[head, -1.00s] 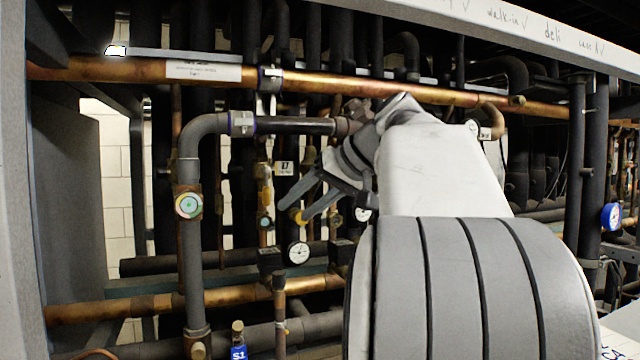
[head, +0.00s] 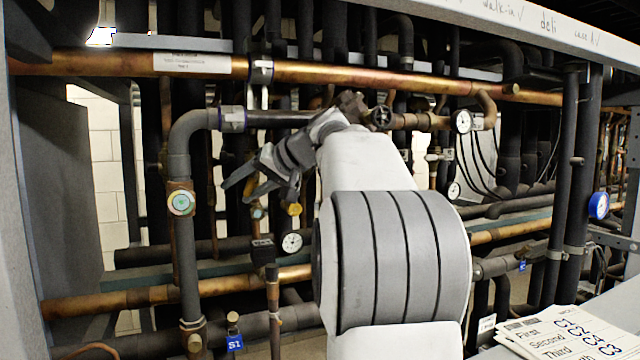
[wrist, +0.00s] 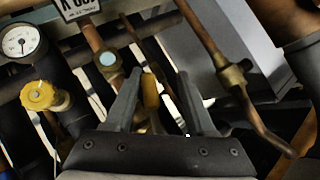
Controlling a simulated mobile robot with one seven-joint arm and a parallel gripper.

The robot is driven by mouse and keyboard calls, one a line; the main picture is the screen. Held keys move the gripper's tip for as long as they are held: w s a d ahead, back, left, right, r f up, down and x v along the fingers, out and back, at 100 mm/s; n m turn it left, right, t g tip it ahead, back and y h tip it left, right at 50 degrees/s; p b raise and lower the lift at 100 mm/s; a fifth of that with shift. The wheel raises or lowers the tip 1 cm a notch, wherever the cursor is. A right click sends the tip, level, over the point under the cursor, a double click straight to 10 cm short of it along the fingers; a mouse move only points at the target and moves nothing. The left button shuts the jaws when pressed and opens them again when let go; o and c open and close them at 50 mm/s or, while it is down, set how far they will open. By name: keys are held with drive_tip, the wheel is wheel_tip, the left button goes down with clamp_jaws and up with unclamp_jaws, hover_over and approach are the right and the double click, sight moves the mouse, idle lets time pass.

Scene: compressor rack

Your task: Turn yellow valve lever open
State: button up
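A narrow yellow lever (wrist: 150,92) shows in the wrist view between the two fingers of my gripper (wrist: 160,82). The fingers are apart, with dark gaps visible on both sides of the lever, so the gripper is open around it in the picture. I cannot tell how deep the lever sits between them. In the head view my gripper (head: 238,190) points left and down among the pipes, and it hides the lever there. A round yellow knob (wrist: 42,96) is left of the fingers in the wrist view; it also shows in the head view (head: 294,209).
A vertical grey pipe (head: 182,250) with a round sight glass (head: 181,203) stands left of my gripper. A copper pipe (head: 330,75) runs across above. A pressure gauge (head: 292,243) is below, also seen in the wrist view (wrist: 20,40). Papers (head: 565,335) lie at lower right.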

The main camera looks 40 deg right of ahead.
wheel_tip(320, 180, up, 5)
drive_tip(key=a+m+t+y+p, duration=0.1)
drive_tip(key=a+m+t+y, duration=0.2)
drive_tip(key=m+t+y, duration=0.25)
drive_tip(key=b+v, duration=0.4)
drive_tip(key=v, duration=1.5)
drive_tip(key=shift+m+b, duration=0.35)
drive_tip(key=shift+d, duration=0.15)
drive_tip(key=shift+c, duration=0.2)
